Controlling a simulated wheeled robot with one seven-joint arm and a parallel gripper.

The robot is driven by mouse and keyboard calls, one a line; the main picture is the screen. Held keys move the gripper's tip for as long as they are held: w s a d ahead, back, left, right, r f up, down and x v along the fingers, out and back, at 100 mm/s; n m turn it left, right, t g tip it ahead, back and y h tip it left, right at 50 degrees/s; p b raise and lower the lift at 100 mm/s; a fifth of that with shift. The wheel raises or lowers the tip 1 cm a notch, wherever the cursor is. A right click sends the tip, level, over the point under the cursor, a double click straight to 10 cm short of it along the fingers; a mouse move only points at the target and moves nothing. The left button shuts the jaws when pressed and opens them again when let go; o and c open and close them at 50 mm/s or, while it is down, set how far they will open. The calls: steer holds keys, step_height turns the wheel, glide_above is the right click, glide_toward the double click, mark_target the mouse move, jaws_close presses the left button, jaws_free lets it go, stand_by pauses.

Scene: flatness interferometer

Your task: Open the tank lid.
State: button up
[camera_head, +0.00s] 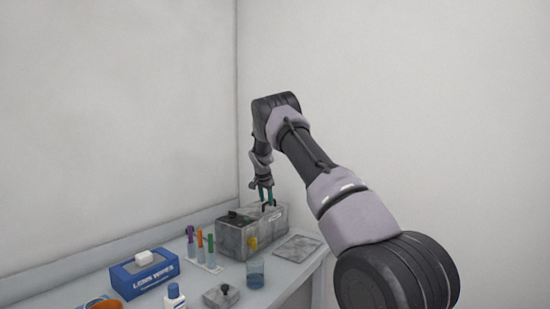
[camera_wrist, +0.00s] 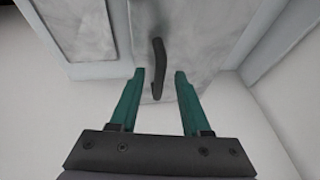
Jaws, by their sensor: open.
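The tank (camera_head: 233,243) is a grey metal box at the back of the bench in the head view, with a yellow part on its front. My gripper (camera_head: 265,196) points down over the right part of its top. In the wrist view my gripper (camera_wrist: 160,76) is open, with two green fingers apart and nothing held. A dark bar handle (camera_wrist: 157,62) stands on a grey metal surface (camera_wrist: 205,40). Its near end lies between the fingertips, with a gap on each side. I cannot tell how far below the fingertips the handle is. The lid's edges are hard to make out.
A flat grey plate (camera_head: 298,248) lies right of the tank. Coloured tubes (camera_head: 199,244) and a blue wipes box (camera_head: 146,276) stand left. A wall is close behind.

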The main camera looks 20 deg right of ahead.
steer(key=s+a+r+y, duration=0.1)
steer(key=s+r, duration=0.7)
steer(key=r, duration=0.3)
steer(key=s+a+r+n+y, duration=0.1)
steer(key=s+r, duration=0.8)
steer(key=r, duration=0.2)
steer(key=shift+a+t, duration=0.3)
steer(key=shift+a, duration=0.05)
steer(key=shift+w+r, duration=0.1)
